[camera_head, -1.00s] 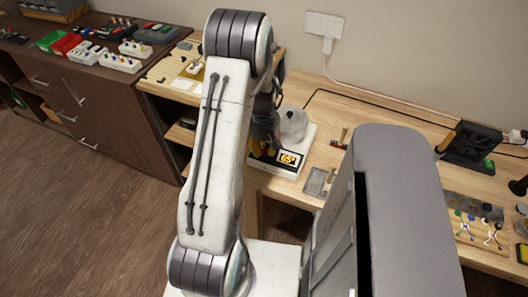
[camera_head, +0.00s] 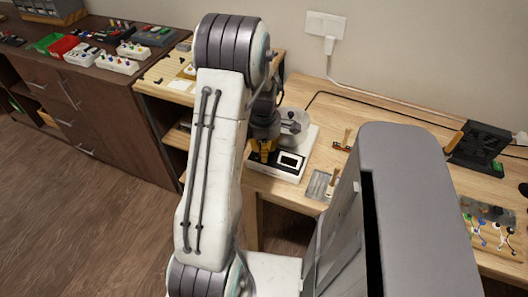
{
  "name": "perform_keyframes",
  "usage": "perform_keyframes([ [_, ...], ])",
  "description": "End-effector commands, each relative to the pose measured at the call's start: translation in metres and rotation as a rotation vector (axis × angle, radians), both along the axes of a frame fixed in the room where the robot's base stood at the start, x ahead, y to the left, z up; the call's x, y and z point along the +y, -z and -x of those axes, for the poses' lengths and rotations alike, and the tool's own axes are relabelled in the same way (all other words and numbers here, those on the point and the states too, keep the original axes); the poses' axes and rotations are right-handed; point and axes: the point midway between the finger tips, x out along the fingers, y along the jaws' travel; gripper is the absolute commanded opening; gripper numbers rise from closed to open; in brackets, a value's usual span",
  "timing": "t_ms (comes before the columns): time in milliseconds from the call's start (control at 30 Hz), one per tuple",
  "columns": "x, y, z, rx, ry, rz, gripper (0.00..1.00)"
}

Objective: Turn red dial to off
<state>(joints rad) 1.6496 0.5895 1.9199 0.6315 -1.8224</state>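A white device (camera_head: 301,162) with a dark front panel stands on the light wooden bench. Its small display (camera_head: 290,162) is pale and blank. A round greyish see-through pot (camera_head: 294,124) sits on top. My gripper (camera_head: 262,150), dark with yellow fingers, points down at the left part of the device's front. The red dial cannot be made out; the gripper covers that part of the panel. I cannot tell whether the fingers are open or shut, or whether they touch the dial.
A small metal tray (camera_head: 319,184) lies right of the device, with a small wooden-handled tool (camera_head: 343,141) behind it. A black fan-like unit (camera_head: 482,147) stands farther right. A dark cabinet (camera_head: 75,100) with several small boxes stands left. My arm hides part of the bench.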

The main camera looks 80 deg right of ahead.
Motion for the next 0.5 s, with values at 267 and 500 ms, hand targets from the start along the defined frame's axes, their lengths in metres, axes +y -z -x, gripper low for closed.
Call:
perform_keyframes([
  [267, 0.0016, 0.0028, 0.0000, -0.001, -0.209, -0.005, 0.00],
  [500, 0.0019, 0.0026, 0.0000, -0.002, -0.324, -0.006, 0.00],
])
